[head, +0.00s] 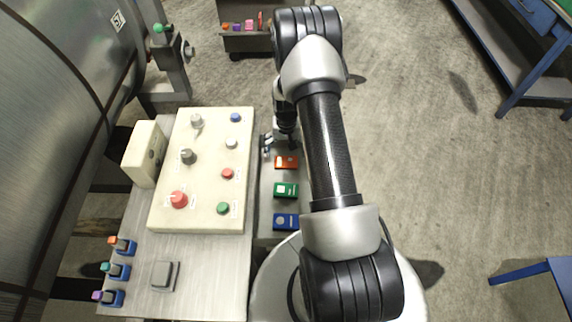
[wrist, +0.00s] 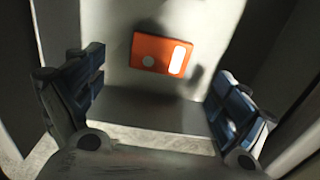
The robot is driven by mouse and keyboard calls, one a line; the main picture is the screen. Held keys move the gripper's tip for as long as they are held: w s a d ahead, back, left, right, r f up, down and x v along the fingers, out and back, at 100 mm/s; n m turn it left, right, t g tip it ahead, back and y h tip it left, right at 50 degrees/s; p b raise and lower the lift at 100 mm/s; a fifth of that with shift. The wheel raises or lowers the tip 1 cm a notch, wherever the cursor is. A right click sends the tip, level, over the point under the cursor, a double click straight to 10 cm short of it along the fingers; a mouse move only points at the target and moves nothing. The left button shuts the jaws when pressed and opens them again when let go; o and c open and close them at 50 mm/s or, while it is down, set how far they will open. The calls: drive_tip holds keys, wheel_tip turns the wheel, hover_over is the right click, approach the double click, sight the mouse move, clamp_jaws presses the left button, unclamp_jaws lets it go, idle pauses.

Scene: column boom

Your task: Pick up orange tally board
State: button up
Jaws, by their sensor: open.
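The orange tally board (head: 287,162) lies on a narrow grey shelf (head: 268,200) beside the control panel. It is the far one of a row with a green board (head: 286,190) and a blue board (head: 286,222). In the wrist view the orange tally board (wrist: 161,55) shows a white rectangle and a pale round spot, ahead of and between the fingers. My gripper (wrist: 157,100) is open and empty, apart from the board. In the head view my gripper (head: 279,144) is just beyond the board, partly hidden by my arm.
A cream control panel (head: 205,150) with raised knobs and buttons stands close left of the shelf. Small coloured-top items (head: 115,270) sit on the metal bench at lower left. A large metal cylinder (head: 50,120) is at far left. Open floor lies to the right.

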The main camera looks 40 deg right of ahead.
sight(286, 163)
drive_tip(key=shift+s+a+f+b, duration=0.1)
drive_tip(key=shift+f+b, duration=0.9)
drive_tip(key=shift+f, duration=2.1)
drive_tip(key=c, duration=1.1)
drive_tip(key=shift+o, duration=0.2)
drive_tip(key=shift+r, duration=0.15)
